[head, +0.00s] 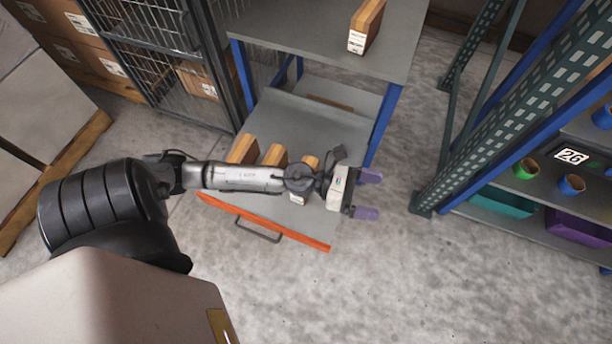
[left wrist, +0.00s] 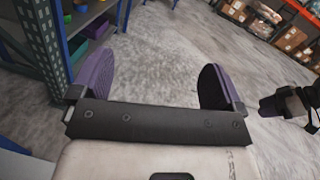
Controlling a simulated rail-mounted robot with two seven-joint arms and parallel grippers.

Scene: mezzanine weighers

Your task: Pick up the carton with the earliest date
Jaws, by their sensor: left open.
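Three orange-brown cartons stand in the pulled-out drawer: a left one (head: 243,149), a middle one (head: 274,155) and a right one (head: 309,162). My left arm covers much of them. A fourth carton (head: 368,22) stands on the table top, its white label showing; the print is too small to read. My left gripper (head: 368,195) is open and empty, over the floor just right of the drawer. Its purple fingers stand wide apart in the left wrist view (left wrist: 155,82), with only floor between them. My right gripper (left wrist: 270,105) shows at that view's right edge; its jaw gap is unclear.
The drawer has an orange front (head: 265,222) with a handle. The grey table (head: 310,25) has blue legs. A green-and-blue rack (head: 470,130) with bins and cups stands at right. A wire cage (head: 150,60) and boxes stand at left. The floor at front right is clear.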

